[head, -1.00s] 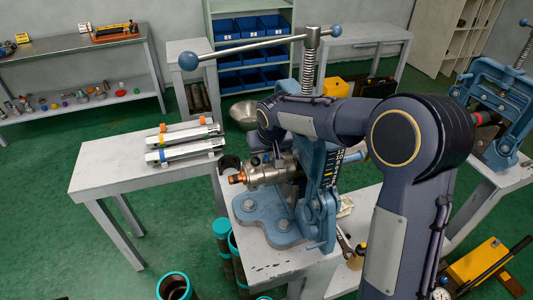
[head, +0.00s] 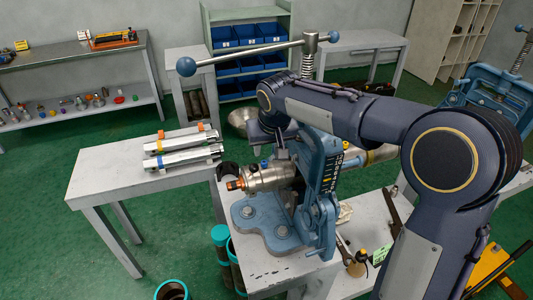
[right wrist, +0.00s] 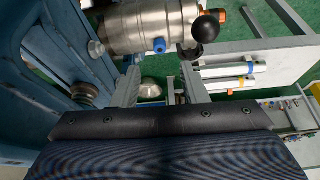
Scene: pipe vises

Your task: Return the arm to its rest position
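My right arm reaches over the blue pipe vise (head: 325,185) from the right. Its gripper (right wrist: 162,88) is open, its two fingers apart with nothing between them in the right wrist view. The vise holds a steel pipe fitting (head: 262,178) with a copper-coloured end and a blue knob; it also shows in the right wrist view (right wrist: 150,28), just beyond the fingertips. In the head view the gripper is close behind the fitting, partly hidden by the vise and the wrist. I cannot tell whether it touches anything. My left gripper is not in view.
The vise's long bar handle (head: 250,52) crosses above the forearm. A side table (head: 110,175) at left bears white-and-steel bars (head: 185,155). A second blue vise (head: 495,90) stands at right. Teal-rimmed pipes (head: 222,238) stand on the floor. Wrenches (head: 345,245) lie near the vise.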

